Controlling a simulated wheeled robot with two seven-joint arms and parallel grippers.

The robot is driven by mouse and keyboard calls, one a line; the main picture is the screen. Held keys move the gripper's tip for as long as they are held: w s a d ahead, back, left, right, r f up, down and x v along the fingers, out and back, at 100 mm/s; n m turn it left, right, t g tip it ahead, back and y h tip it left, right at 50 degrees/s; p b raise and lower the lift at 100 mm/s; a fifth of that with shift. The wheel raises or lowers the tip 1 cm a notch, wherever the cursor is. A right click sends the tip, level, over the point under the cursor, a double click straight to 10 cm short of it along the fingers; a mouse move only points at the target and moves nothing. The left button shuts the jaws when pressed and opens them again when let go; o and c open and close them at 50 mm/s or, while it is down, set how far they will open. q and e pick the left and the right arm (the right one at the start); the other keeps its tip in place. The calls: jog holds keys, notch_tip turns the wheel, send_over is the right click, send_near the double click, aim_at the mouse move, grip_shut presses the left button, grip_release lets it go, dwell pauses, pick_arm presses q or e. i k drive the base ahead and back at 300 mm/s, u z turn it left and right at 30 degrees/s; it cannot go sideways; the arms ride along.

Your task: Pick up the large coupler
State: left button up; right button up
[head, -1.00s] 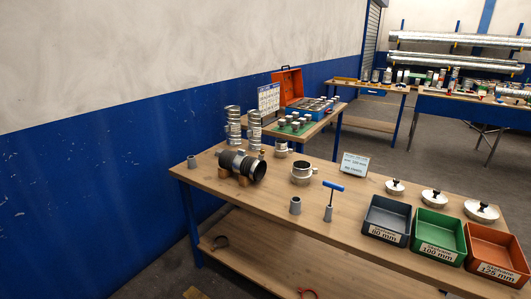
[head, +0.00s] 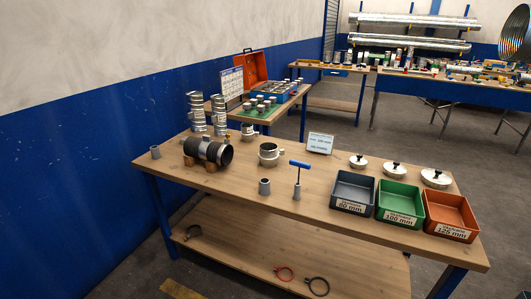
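No part labelled as the large coupler can be read. A dark, wide cylinder with a metal middle (head: 207,151) lies on its side on wooden blocks at the left of the near table (head: 325,216). Which of these is the large coupler I cannot tell. Neither of my grippers is in view.
Grey (head: 352,191), green (head: 399,202) and orange (head: 450,215) bins line the table's right front. Lidded silver parts (head: 395,170) stand behind them. A blue T-handle tool (head: 299,177) stands mid-table. Clamp rings (head: 285,273) lie on the lower shelf (head: 270,248). Floor is free at right.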

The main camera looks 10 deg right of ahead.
aim_at(268, 154)
jog(key=u, duration=0.6)
jog(key=i, duration=1.2)
jog(key=z, duration=2.3)
